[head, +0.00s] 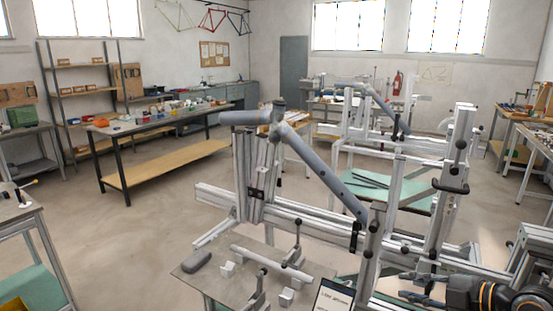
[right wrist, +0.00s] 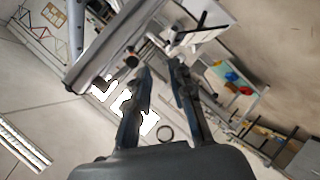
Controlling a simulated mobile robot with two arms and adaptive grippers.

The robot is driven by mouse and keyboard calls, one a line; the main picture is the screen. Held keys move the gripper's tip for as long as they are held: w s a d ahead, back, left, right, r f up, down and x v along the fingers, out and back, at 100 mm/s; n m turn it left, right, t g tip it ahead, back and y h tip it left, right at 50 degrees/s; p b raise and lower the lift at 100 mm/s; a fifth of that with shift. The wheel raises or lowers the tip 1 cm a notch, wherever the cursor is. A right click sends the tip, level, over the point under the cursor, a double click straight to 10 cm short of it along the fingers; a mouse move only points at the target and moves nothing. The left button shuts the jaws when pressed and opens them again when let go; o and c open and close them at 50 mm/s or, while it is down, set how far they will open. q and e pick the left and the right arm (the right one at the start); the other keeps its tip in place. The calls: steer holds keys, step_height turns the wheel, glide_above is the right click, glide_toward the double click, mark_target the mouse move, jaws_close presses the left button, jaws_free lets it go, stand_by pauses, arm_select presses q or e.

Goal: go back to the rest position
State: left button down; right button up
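My right gripper (head: 405,284) is at the lower right of the head view, beside the front of the frame jig. In the right wrist view its two dark fingers (right wrist: 160,70) stand apart with nothing held between them. The frame jig (head: 290,212) is made of aluminium profiles with black clamps. It carries a long grey sloping tube (head: 325,178) and a short grey tube (head: 247,118) at the upper left. My left gripper is in neither view.
A small metal table (head: 225,292) in front of the jig holds a light tube (head: 270,263), toggle clamps and small blocks. A workbench (head: 155,125) is at the back left. The floor (head: 150,225) left of the jig is clear.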

steer(key=s+a+f+m+g, duration=0.4)
steer(key=s+a+f+m, duration=0.1)
steer(key=s+a+f, duration=1)
steer(key=s+d+f+m+g+h, duration=0.1)
steer(key=s+d+f+m+h, duration=0.25)
steer(key=s+m, duration=0.3)
steer(key=s+d+f+m+g+h, duration=0.2)
steer(key=s+f+m+h, duration=0.15)
steer(key=s+m, duration=0.3)
step_height(320, 180, down, 27)
steer(key=s+g+b, duration=0.1)
steer(key=s, duration=0.1)
steer(key=s+d+f+g, duration=0.1)
steer(key=s+d+f, duration=0.2)
steer(key=s+f, duration=1.3)
steer(key=shift+s+d+f+b, duration=0.2)
steer(key=shift+s+f+b, duration=0.2)
steer(key=shift+f, duration=0.15)
